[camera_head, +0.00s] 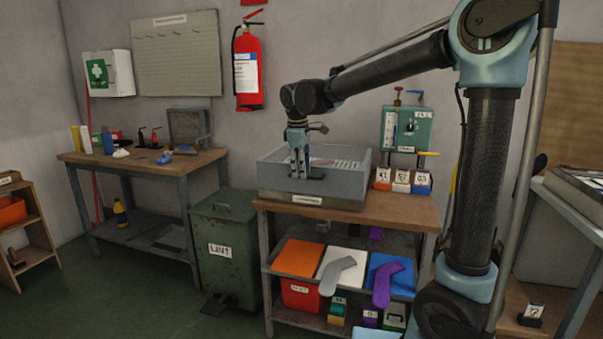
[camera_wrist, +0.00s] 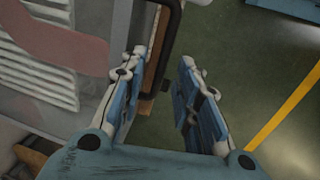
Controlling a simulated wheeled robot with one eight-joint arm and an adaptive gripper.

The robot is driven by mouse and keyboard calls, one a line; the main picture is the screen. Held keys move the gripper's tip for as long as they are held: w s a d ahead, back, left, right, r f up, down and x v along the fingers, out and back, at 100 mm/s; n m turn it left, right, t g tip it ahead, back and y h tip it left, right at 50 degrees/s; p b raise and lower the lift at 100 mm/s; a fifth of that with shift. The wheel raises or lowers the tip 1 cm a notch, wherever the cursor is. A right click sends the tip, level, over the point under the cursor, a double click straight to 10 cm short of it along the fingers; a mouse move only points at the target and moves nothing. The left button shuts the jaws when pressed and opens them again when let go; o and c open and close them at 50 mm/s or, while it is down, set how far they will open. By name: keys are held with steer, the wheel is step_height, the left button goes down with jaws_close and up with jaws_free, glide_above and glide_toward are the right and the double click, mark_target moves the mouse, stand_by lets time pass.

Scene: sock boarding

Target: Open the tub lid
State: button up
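The tub (camera_head: 275,180) is a grey box on the wooden workbench, with a label on its front. My gripper (camera_head: 299,172) is at its front side, pointing down. In the wrist view my gripper (camera_wrist: 164,62) is open, its two blue-padded fingers apart with nothing pinched. A dark bar handle (camera_wrist: 174,30) runs along the tub's edge, just beyond the fingertips and partly hidden by the left finger. Beside it is a pale, see-through-looking surface (camera_wrist: 110,15), which may be the lid, with a reddish shape (camera_wrist: 60,45) and white slats. The lid looks shut, but I cannot be sure.
A green machine (camera_head: 407,128) and small numbered boxes (camera_head: 401,182) stand right of the tub. A green LINT bin (camera_head: 222,235) is left of the workbench (camera_head: 390,208). Socks lie on coloured boards on the shelf below. Green floor is open in front.

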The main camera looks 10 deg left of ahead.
steer(key=shift+w+f, duration=0.1)
steer(key=shift+f, duration=0.5)
jaws_close()
steer(key=shift+r, duration=0.1)
